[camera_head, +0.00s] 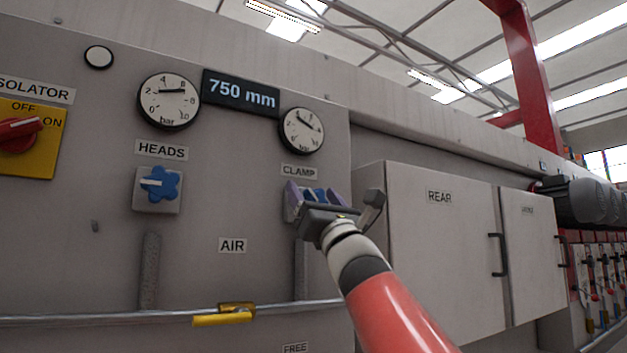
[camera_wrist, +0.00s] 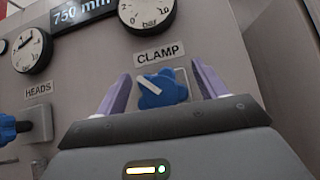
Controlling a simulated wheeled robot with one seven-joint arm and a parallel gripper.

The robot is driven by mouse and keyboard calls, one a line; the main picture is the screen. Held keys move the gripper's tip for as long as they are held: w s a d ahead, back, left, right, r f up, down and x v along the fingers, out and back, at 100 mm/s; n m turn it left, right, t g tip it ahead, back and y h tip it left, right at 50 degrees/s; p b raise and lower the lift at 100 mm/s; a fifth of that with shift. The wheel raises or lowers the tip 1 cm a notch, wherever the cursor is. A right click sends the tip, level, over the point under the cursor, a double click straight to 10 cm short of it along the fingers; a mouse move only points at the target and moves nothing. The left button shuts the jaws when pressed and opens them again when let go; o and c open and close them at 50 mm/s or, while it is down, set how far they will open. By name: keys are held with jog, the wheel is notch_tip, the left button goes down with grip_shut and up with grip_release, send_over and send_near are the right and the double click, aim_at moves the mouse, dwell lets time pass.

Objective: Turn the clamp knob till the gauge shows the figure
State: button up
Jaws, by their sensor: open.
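The blue clamp knob (camera_wrist: 163,90) with a white pointer line sits under the CLAMP label (camera_wrist: 159,53). In the head view the knob (camera_head: 315,195) is partly hidden by my gripper. My gripper (camera_wrist: 165,85) is open, its two purple fingers on either side of the knob; whether they touch it I cannot tell. It also shows in the head view (camera_head: 311,196). The clamp gauge (camera_head: 302,130) is above, marked bar, its dark needle slanting from upper left to lower right. The display (camera_head: 240,93) reads 750 mm.
To the left are the HEADS gauge (camera_head: 169,101), the blue HEADS knob (camera_head: 160,184) and the red isolator switch (camera_head: 18,133). A pipe with a yellow lever (camera_head: 223,316) runs below. The REAR cabinet (camera_head: 438,260) juts out at right, close to my arm.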

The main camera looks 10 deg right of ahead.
jog(key=shift+w+a+r, duration=0.1)
jog(key=shift+w+r, duration=0.2)
jog(key=shift+c, duration=0.3)
jog(key=c, duration=0.9)
jog(key=shift+f, duration=0.1)
